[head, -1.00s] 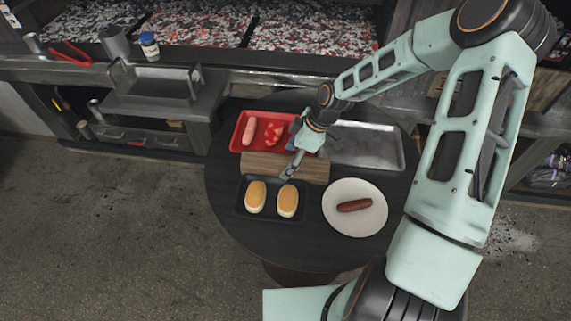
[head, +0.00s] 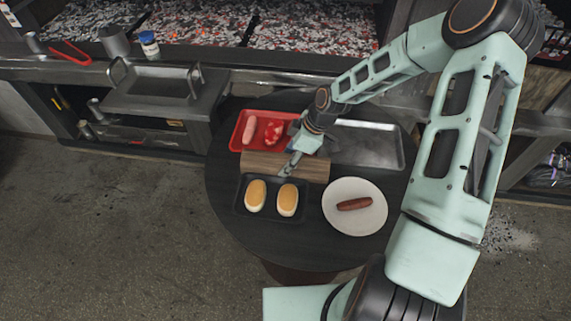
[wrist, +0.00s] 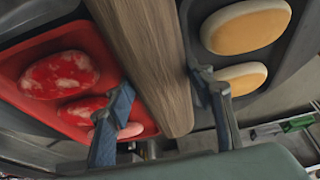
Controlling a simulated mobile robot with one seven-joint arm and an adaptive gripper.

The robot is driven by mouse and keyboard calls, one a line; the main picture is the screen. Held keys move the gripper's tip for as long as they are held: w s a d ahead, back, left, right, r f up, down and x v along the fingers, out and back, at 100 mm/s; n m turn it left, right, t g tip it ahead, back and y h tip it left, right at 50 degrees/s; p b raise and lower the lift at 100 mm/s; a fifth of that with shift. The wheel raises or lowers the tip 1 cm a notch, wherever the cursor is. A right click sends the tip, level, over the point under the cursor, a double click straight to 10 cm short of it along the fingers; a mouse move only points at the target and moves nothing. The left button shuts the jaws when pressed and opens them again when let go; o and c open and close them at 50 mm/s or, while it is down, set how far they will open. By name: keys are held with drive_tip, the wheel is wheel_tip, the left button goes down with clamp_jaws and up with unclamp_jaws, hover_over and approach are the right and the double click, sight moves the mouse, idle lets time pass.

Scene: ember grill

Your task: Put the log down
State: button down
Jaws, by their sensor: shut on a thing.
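The log (head: 262,166) is a brown wooden block with visible grain, lying crosswise between a red tray and a dark bun tray in the head view. It runs between my fingers in the wrist view (wrist: 150,50). My gripper (head: 289,166) is shut on the log near its middle, pointing down; it also shows in the wrist view (wrist: 160,105). The log is level and low over the round dark table (head: 300,245). I cannot tell whether its underside touches the table.
The red tray (head: 236,142) holds a pink sausage and red meat. The dark tray (head: 240,211) holds two buns (head: 256,195). A white plate (head: 340,226) with a brown sausage (head: 354,204) stands at right. A metal tray (head: 370,150) lies behind it. The grill counter stands behind.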

sight(285, 157)
drive_tip(key=shift+w+r, duration=0.1)
drive_tip(key=shift+r, duration=0.45)
wheel_tip(285, 157, up, 2)
drive_tip(key=s+d+r, duration=0.1)
drive_tip(key=r, duration=0.1)
drive_tip(key=s+d+r, duration=0.2)
drive_tip(key=r, duration=0.1)
drive_tip(key=shift+s+d+r, duration=0.1)
drive_tip(key=shift+s+r, duration=0.25)
drive_tip(key=s+d+r, duration=0.4)
drive_tip(key=s+d, duration=0.2)
drive_tip(key=s, duration=0.1)
drive_tip(key=shift+p, duration=0.4)
drive_tip(key=shift+r, duration=0.15)
